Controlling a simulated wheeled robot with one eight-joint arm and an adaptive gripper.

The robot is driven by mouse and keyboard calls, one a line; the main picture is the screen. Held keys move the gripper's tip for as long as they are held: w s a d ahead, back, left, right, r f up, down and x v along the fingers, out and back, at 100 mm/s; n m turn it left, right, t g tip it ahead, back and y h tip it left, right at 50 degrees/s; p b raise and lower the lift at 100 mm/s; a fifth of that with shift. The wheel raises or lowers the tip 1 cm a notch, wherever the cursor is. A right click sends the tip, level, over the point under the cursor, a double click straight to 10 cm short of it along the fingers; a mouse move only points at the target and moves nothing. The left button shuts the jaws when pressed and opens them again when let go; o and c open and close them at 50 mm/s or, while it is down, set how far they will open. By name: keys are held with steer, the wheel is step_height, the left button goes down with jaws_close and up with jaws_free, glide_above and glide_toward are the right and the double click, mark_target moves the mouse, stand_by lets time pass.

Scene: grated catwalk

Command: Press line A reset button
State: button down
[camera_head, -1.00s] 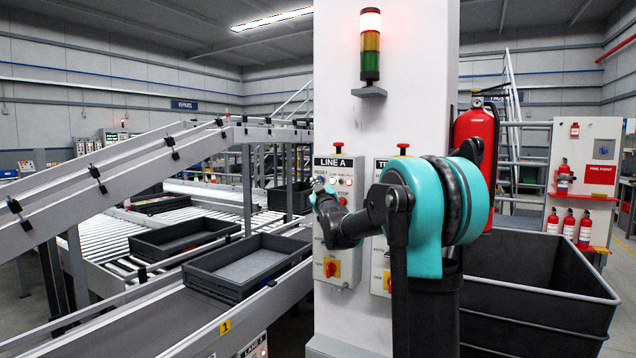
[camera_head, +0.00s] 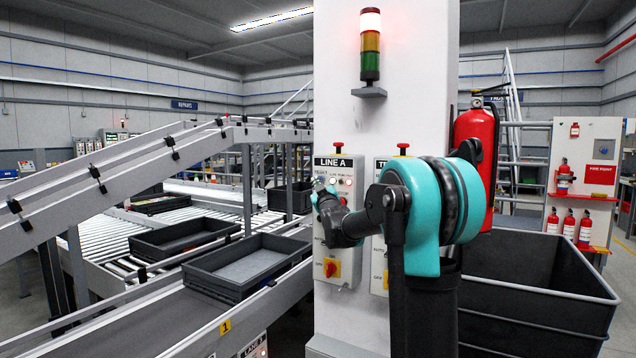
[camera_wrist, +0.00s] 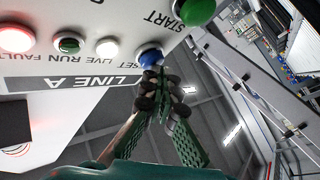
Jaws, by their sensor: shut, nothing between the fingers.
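The LINE A control panel (camera_head: 339,163) is a pale box on the white column. Its blue button (camera_wrist: 150,57), beside the partly hidden RESET label, shows in the wrist view. My gripper (camera_wrist: 163,76) is shut and empty, its dark fingertips right at the blue button's lower edge in that view. I cannot tell whether they touch it. In the head view my gripper (camera_head: 318,184) is at the panel's upper left and covers the blue button. The green START button (camera_wrist: 196,10) is close by, at the top of the wrist view.
White (camera_wrist: 107,47), dark green (camera_wrist: 69,43) and glowing red (camera_wrist: 15,39) indicators sit in the blue button's row. A second panel (camera_head: 380,170) stands right of LINE A, partly behind my arm. Conveyors with black trays (camera_head: 248,264) lie left. A large grey bin (camera_head: 540,305) stands right.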

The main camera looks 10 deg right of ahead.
steer(key=shift+w+d, duration=0.25)
steer(key=shift+w, duration=0.1)
stand_by(0.5)
steer(key=shift+s+a, duration=0.75)
steer(key=shift+s, duration=0.25)
steer(key=s+a, duration=0.1)
steer(key=s, duration=0.1)
steer(key=s+a, duration=0.2)
stand_by(0.5)
steer(key=shift+f, duration=0.1)
stand_by(0.4)
